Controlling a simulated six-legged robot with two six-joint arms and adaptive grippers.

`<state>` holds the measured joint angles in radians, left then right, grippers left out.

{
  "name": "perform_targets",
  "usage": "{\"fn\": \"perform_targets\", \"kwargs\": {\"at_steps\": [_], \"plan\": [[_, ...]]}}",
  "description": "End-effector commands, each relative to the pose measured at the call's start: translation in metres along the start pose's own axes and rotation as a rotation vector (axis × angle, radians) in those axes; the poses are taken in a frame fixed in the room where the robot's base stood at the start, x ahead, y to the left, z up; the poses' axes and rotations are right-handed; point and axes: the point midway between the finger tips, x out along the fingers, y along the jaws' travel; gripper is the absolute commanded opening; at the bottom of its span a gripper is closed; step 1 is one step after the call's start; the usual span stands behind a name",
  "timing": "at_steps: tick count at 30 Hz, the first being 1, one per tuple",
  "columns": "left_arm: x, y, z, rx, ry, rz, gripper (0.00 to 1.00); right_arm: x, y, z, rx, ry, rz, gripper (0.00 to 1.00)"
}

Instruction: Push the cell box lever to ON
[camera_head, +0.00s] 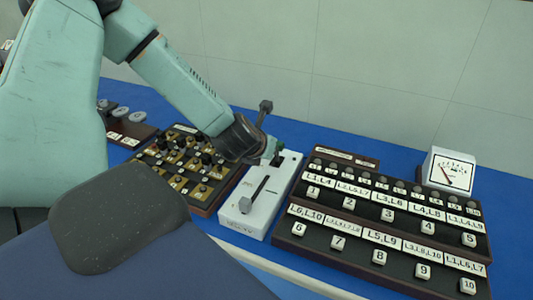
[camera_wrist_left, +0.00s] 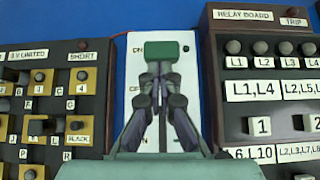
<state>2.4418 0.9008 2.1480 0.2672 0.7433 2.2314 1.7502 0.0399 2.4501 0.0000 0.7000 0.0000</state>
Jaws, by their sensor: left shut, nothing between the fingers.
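The white cell box (camera_head: 285,185) stands on the blue bench between two dark boards. My left gripper (camera_head: 277,157) is shut and empty, over the far part of the box. In the wrist view its fingers (camera_wrist_left: 162,52) meet at a green block and hide the middle of the box. I cannot tell if they touch the lever. My right gripper is not in view.
A board with brass plates and black knobs (camera_head: 178,158) stands close left of the box. The relay board (camera_head: 390,222) with numbered buttons stands close right. A white dial meter (camera_head: 450,170) is at the far right. Bare blue bench shows behind the box.

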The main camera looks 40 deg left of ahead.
Motion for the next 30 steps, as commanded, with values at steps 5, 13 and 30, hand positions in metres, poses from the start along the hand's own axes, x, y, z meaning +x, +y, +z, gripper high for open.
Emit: {"fn": "perform_targets", "kwargs": {"at_steps": [5, 13, 30], "plan": [[0.001, 0.0, 0.011, 0.004, 0.093, 0.002, 0.0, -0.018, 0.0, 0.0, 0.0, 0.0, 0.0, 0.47], [0.006, 0.0, 0.018, 0.002, 0.203, 0.002, 0.0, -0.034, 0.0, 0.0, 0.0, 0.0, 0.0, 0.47], [0.017, 0.0, 0.03, 0.002, 0.281, 0.001, 0.0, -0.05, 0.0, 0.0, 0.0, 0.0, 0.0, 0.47]]}}
